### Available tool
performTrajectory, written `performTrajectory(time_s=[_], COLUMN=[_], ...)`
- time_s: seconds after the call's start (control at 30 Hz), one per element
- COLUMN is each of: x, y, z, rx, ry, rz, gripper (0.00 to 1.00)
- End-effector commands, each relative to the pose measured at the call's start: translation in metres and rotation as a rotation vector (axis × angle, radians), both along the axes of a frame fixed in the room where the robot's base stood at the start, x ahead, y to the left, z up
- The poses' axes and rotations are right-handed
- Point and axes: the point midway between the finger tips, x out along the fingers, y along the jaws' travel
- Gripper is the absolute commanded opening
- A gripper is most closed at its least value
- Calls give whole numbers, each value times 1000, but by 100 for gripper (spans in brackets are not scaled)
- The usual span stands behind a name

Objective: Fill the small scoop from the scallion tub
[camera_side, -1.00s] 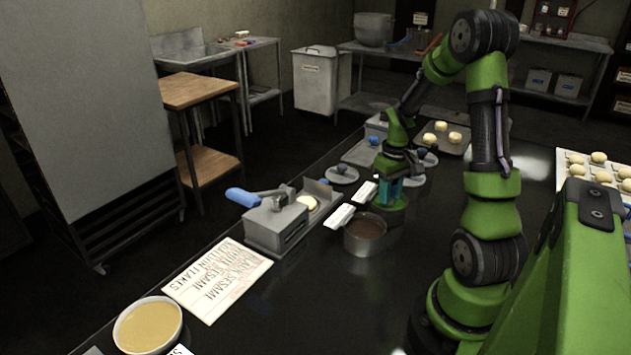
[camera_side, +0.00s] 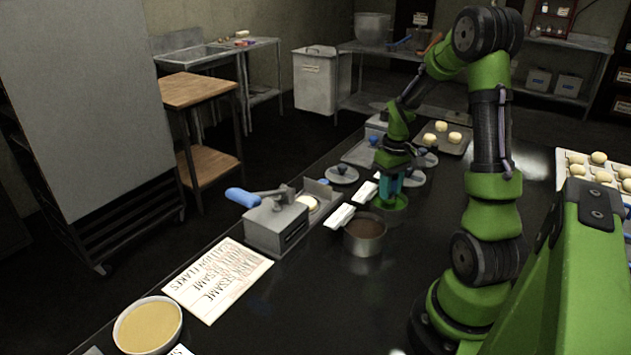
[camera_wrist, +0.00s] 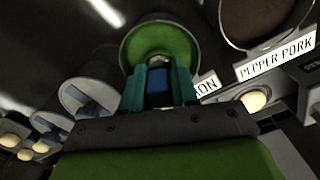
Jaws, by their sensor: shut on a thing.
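The scallion tub (camera_wrist: 138,28), a round metal tub with green contents, is at the top centre of the wrist view. Its green contents (camera_side: 394,203) show below my gripper in the side view. My gripper (camera_side: 391,186) points down over the tub, its teal fingers (camera_wrist: 159,88) shut on the blue handle of the small scoop (camera_wrist: 158,84). A little metal shows past the handle at the tub's near side. The scoop's bowl is mostly hidden, so I cannot tell how full it is.
The pepper pork tub (camera_side: 365,245) stands close by, with its label (camera_wrist: 276,59) beside it. A grey press with a blue handle (camera_side: 240,197) stands left. The counter's front middle is clear.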

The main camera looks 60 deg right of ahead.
Motion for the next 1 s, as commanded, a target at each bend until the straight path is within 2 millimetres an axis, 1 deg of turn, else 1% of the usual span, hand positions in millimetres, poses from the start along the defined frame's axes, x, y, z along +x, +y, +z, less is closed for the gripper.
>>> performTrajectory(time_s=[0.1, 0.6, 0.73, 1.0], x=[0, 0, 0, 0], y=[0, -1, -1, 0], z=[11, 50, 54, 54], rx=[-2, -3, -3, -2], ry=[-2, -2, -1, -1], rz=[0, 0, 0, 1], gripper=[0, 0, 0, 0])
